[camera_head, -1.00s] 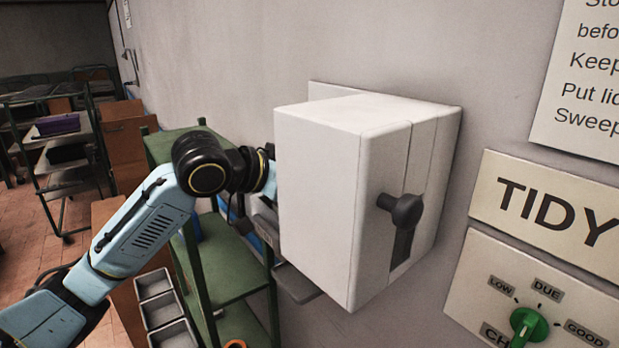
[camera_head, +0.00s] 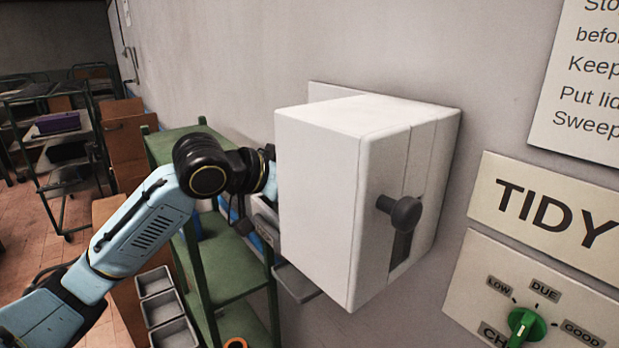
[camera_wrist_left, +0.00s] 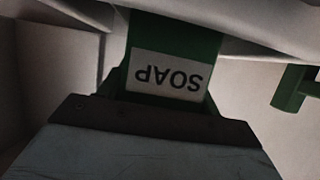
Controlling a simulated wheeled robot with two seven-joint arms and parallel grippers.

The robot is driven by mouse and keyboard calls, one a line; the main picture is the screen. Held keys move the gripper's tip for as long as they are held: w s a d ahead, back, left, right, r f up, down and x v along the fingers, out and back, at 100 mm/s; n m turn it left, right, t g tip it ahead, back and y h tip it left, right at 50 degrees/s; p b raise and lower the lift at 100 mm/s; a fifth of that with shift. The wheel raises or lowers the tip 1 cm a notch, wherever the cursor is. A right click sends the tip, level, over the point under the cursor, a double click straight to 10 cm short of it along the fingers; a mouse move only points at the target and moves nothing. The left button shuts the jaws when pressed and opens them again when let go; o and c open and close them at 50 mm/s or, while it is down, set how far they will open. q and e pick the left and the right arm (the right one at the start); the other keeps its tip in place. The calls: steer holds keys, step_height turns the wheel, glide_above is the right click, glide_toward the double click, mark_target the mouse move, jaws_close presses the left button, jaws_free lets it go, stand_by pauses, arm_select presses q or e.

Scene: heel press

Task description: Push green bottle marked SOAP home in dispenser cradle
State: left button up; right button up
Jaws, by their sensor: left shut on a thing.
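The green bottle marked SOAP (camera_wrist_left: 174,32) shows in the left wrist view, its white label upside down in the picture. My right gripper is not in view.
A dark lever knob (camera_head: 405,212) sticks out of the box front. A grey ledge (camera_head: 297,283) juts out below the box. A green shelf unit (camera_head: 220,285) stands close behind my left arm. Another green part (camera_wrist_left: 292,88) shows at right in the wrist view.

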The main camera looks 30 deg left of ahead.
arm_select(q)
steer(key=shift+f, duration=0.4)
steer(key=o, duration=1.4)
steer(key=shift+r, duration=0.15)
steer(key=shift+r, duration=0.15)
step_height(320, 180, up, 3)
steer(key=p, duration=0.3)
steer(key=shift+r, duration=1.95)
